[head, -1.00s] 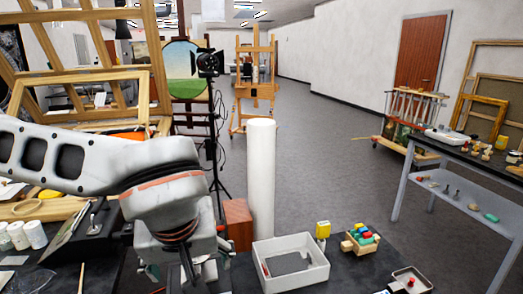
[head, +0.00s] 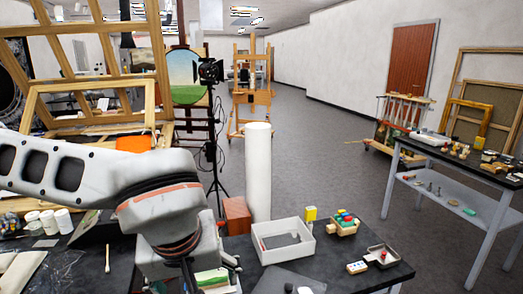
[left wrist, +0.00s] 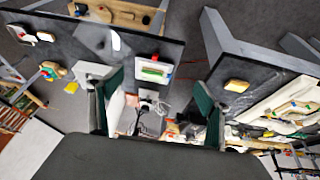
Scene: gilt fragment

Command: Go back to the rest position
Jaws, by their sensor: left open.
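My left arm comes in from the left in the head view, bent downward over the near table. My left gripper (left wrist: 157,105) is open in the left wrist view, with two dark green finger pads apart and nothing held between them. In the head view the gripper is at the bottom edge, mostly hidden behind its own wrist and cut off by the frame. My right gripper shows in neither view.
On the near dark table (head: 330,262) stand a white tray (head: 288,257), a reddish block (head: 237,217), a tall white cylinder (head: 258,172), a yellow box (head: 310,214) and a wooden block toy (head: 343,224). A grey side table (head: 440,158) stands right. Floor between is clear.

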